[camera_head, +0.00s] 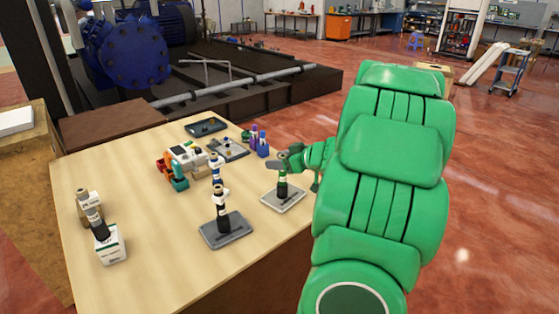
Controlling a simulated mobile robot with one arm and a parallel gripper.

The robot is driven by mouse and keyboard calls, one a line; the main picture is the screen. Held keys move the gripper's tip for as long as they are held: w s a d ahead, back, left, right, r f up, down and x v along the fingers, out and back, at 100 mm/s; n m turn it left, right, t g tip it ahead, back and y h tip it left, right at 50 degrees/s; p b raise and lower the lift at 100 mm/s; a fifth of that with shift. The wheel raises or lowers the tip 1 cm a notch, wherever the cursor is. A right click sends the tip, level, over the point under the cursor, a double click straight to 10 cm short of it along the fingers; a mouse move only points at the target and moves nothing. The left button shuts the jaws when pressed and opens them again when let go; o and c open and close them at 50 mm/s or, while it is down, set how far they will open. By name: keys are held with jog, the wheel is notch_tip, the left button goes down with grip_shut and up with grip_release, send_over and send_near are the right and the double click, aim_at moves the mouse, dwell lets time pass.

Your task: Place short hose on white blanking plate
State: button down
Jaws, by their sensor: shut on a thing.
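The white blanking plate (290,204) lies flat near the right edge of the wooden table. A short dark hose (282,188) stands upright over the plate; its lower end appears to touch the plate, though this is small in the picture. My gripper (283,164), at the end of my green arm, is shut at the top of the hose. The grey fingers hide the hose's upper end.
A grey plate (237,235) with an upright dark hose assembly stands front left of the white plate. A white box (110,247) with another assembly is at far left. Coloured bottles (263,148), a dark tray (206,126) and a red-teal device (178,172) stand behind. The front left tabletop is clear.

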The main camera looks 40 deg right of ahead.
jog(key=shift+c, duration=1.9)
grip_release()
jog(key=shift+f, duration=0.1)
jog(key=v, duration=1.2)
